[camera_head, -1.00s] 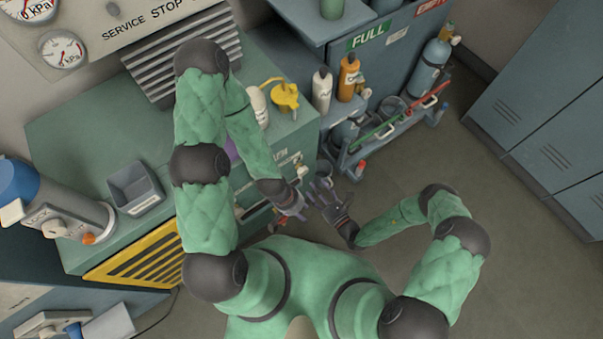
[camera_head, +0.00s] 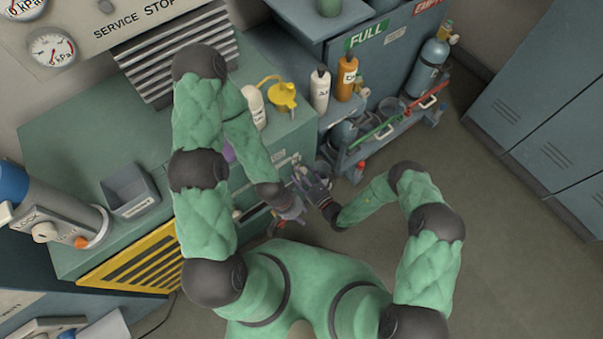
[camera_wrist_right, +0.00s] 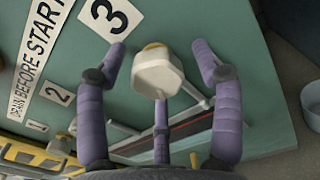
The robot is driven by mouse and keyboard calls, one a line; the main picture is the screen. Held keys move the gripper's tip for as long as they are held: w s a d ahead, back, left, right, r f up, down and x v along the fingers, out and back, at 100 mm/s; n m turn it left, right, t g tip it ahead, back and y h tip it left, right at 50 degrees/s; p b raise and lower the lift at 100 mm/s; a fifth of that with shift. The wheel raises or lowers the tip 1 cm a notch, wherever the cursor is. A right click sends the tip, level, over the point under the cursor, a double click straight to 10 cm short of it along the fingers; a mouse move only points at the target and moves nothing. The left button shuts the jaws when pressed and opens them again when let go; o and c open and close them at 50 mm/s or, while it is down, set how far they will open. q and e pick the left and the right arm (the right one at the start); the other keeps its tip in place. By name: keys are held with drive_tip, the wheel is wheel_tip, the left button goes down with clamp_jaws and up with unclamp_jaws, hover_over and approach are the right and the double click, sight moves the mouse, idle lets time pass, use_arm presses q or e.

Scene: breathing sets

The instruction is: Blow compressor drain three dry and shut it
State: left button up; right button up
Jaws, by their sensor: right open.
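The off-white drain three knob (camera_wrist_right: 158,74) stands out from the green compressor cabinet front (camera_wrist_right: 185,25), beside the number 3 plate (camera_wrist_right: 110,17). My right gripper (camera_wrist_right: 163,55) is open, with its purple fingers apart on both sides of the knob; no clear contact shows. In the head view my right gripper (camera_head: 308,182) is close to the cabinet front. My left gripper (camera_head: 290,210) is just below it, by the same front; its fingers are too small and covered to read. The drain outlet is not clearly visible.
Plates 2 (camera_wrist_right: 55,93) and 1 (camera_wrist_right: 38,126) mark neighbouring drains. A trolley with cylinders (camera_head: 385,130) is right of the cabinet. Floor is open towards the lockers (camera_head: 545,130).

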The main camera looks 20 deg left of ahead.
drive_tip(key=c, duration=1.1)
